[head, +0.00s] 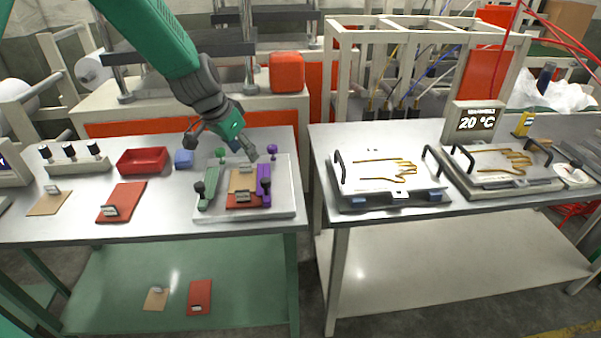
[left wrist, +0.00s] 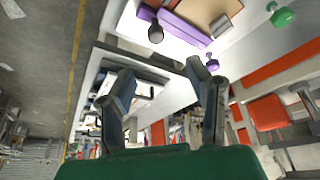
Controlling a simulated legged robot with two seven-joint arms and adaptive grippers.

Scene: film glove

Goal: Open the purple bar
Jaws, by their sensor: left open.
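The purple bar (head: 264,192) lies along the right side of a white plate (head: 285,208) on the left table, beside a tan and red piece (head: 243,183). A green bar (head: 206,200) lies along the piece's left side. Both bars carry dark round knobs. A purple knob (head: 272,149) and a green knob (head: 221,153) stand behind them. My left gripper (head: 222,149) is open and empty above the back of the plate, apart from the purple bar. In the left wrist view, the purple bar (left wrist: 183,32) shows beyond the open fingers (left wrist: 160,80). My right gripper is out of view.
Two glove-outline plates (head: 385,175) with black handles stand on the right table. A gap separates the tables.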

